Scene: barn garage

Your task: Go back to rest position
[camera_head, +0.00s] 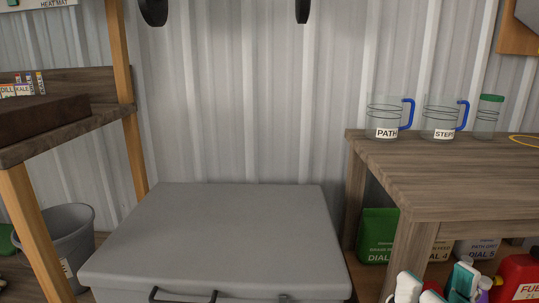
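My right gripper (436,281) shows at the bottom right edge, in front of the wooden bench. Its white and teal fingers stand apart, with nothing seen held between them. The lower part of the gripper is cut off by the picture edge. My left gripper is not in view.
A grey lidded chest (220,230) stands in the middle against the metal wall. A wooden bench (440,180) at right bears clear jugs labelled PATH (385,118) and STEPS (441,119), and a green-lidded jar (487,117). A red fuel can (515,275) stands near my gripper. A grey bucket (66,238) is at left.

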